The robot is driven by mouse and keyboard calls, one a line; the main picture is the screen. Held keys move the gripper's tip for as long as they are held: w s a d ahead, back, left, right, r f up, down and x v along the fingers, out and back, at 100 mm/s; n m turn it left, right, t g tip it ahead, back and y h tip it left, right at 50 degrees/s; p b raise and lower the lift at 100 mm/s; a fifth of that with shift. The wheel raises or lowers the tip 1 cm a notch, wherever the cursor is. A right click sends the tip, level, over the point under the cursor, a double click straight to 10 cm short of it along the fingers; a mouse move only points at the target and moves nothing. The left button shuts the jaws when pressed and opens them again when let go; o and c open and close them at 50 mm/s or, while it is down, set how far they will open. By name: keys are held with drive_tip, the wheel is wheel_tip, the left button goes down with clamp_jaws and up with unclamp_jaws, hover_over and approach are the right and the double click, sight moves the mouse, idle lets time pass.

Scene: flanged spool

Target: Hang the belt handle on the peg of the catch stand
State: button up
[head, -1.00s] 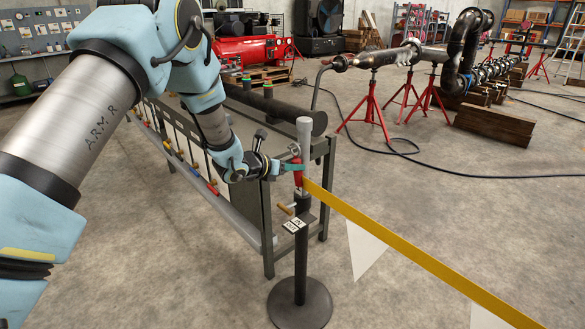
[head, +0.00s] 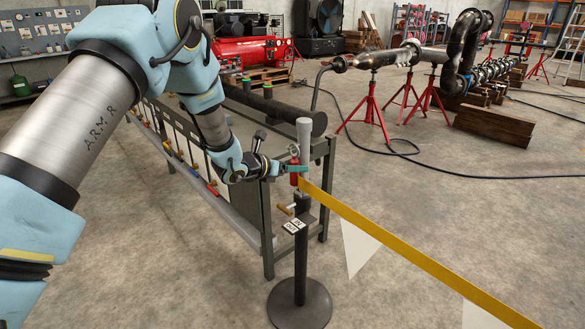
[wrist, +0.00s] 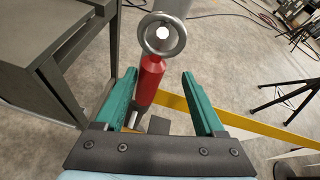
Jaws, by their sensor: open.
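The red belt handle (wrist: 151,80) stands between my gripper's open green fingers (wrist: 166,95) in the wrist view, closer to the left finger. Its metal ring (wrist: 145,36) is at the top, in front of the grey upper post. A pale round spot, seemingly the peg's end (wrist: 162,33), shows inside the ring; I cannot tell how far the ring sits over it. In the head view, my gripper (head: 296,169) is at the handle (head: 294,179), beside the catch stand (head: 301,255). The yellow belt (head: 400,243) runs from the handle to the lower right.
A grey workbench (head: 268,225) with a dark pipe (head: 280,108) stands close to the left of the stand. A tan side knob (head: 285,209) and a small label (head: 294,227) are on the stand. White pennants (head: 358,250) hang under the belt. Open floor lies right.

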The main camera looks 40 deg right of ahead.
drive_tip(key=b+v, duration=0.2)
drive_tip(key=v, duration=0.8)
drive_tip(key=shift+a+r, duration=0.15)
drive_tip(key=shift+a, duration=0.2)
drive_tip(key=w+a+r+n+t+y+p, duration=0.1)
drive_tip(key=w+a+r+n+t+y, duration=0.15)
drive_tip(key=w+a+n, duration=0.4)
drive_tip(key=w+a+r+n+t+y+p, duration=0.1)
drive_tip(key=w+a+r+n+t+y, duration=0.15)
drive_tip(key=w+a+n, duration=0.4)
drive_tip(key=w+a+r+n+t+y+p, duration=0.15)
drive_tip(key=a+n+y, duration=0.25)
drive_tip(key=a+n, duration=1.15)
drive_tip(key=s+a+r+n+g+y+p, duration=0.2)
drive_tip(key=s+a+n, duration=0.5)
drive_tip(key=a+n, duration=0.4)
drive_tip(key=s+a+r+n+g+y+p, duration=0.1)
drive_tip(key=s+a+n+g+y, duration=0.1)
drive_tip(key=s+a+n, duration=0.6)
drive_tip(key=a+n+g, duration=0.1)
drive_tip(key=a+n, duration=0.2)
drive_tip(key=shift+s+a+r+p, duration=0.2)
drive_tip(key=shift+a+r+p, duration=0.15)
drive_tip(key=shift+a, duration=0.05)
